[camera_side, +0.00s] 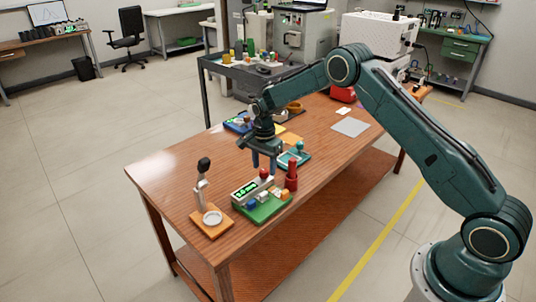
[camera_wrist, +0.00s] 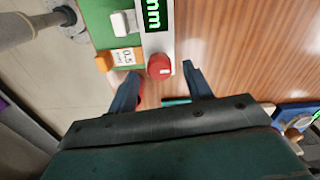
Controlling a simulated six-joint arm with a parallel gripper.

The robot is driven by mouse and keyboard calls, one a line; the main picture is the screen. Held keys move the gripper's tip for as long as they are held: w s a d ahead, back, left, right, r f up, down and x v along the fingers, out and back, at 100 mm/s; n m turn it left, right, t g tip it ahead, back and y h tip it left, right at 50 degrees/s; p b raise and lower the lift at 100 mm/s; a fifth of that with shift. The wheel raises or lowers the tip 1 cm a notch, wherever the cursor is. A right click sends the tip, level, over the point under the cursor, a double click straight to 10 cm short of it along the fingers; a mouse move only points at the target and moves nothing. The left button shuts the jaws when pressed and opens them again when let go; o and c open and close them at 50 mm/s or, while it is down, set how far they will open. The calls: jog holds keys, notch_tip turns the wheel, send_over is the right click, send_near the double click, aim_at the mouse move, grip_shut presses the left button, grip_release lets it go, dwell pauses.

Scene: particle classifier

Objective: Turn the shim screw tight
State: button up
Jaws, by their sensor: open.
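A red knob with a pale index mark, which looks like the shim screw (camera_wrist: 160,66), sits at the end of a light grey bar with a green digital display (camera_wrist: 152,14). In the side view the red knob (camera_side: 264,173) is just below my gripper (camera_side: 265,167). In the wrist view my gripper (camera_wrist: 159,77) is open and empty, with one fingertip on either side of the knob and a gap to each. The bar stands on a green base (camera_side: 262,212). Whether the fingers are level with the knob is unclear.
A red post (camera_side: 291,176) stands close on the right of my gripper. A white block (camera_wrist: 123,23) and an orange block marked 0.5 (camera_wrist: 122,58) are on the base.

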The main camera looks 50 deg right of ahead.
aim_at(264, 170)
notch_tip(264, 170, up, 12)
jog(key=shift+r, duration=0.15)
dwell(0.4)
jog(key=s+a+r+n+t, duration=0.35)
jog(key=s+r+n, duration=0.45)
jog(key=s+r, duration=0.95)
jog(key=s+a+n+t, duration=0.2)
jog(key=s+n, duration=0.6)
jog(key=s, duration=1.4)
jog(key=shift+s, duration=0.35)
